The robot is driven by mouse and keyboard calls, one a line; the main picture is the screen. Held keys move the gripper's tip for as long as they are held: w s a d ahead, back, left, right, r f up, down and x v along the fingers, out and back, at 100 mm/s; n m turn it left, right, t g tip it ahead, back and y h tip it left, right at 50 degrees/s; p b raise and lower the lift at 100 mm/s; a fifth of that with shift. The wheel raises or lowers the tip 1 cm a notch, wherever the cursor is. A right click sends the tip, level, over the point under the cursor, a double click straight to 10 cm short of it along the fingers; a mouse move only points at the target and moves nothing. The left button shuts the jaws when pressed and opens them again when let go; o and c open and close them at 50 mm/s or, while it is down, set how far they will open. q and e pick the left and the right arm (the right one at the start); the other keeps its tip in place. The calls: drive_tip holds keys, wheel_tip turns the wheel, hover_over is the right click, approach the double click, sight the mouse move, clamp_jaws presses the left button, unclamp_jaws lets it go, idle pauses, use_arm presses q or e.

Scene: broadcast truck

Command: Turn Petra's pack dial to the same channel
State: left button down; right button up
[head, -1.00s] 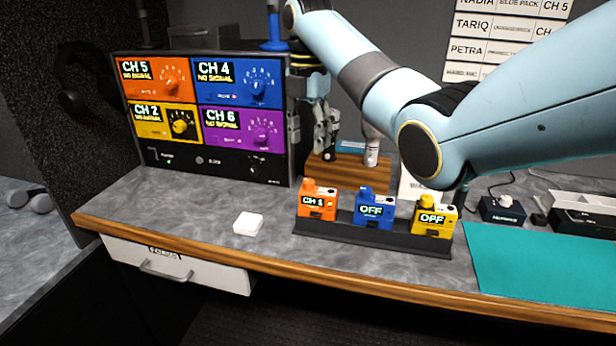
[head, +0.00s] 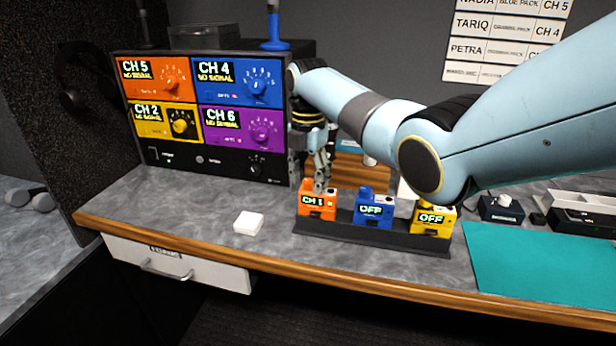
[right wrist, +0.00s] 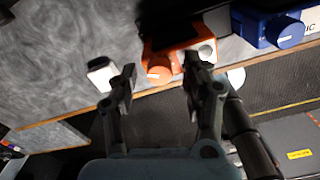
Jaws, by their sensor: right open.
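An orange pack (head: 317,209) reading CH 1 stands at the left of a dark rack (head: 335,236). Beside it, a blue pack (head: 373,211) and a yellow pack (head: 432,220) both read OFF. My right gripper (head: 322,185) points down just above the orange pack and hides part of its top. In the right wrist view, the open fingers (right wrist: 160,84) stand either side of the orange pack's round dial (right wrist: 158,75), apparently not clamped on it. The receiver panel (head: 206,115) shows orange CH 5, blue CH 4, yellow CH 2 and purple CH 6. My left gripper is not in view.
A wall list (head: 508,38) names Petra, but her pack and channel are hidden or unreadable. A white block (head: 248,223) lies left of the rack. A teal mat (head: 545,265) lies right. A wooden block (head: 362,166) stands behind the packs.

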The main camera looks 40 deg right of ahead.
clamp_jaws()
drive_tip(key=shift+r, duration=0.1)
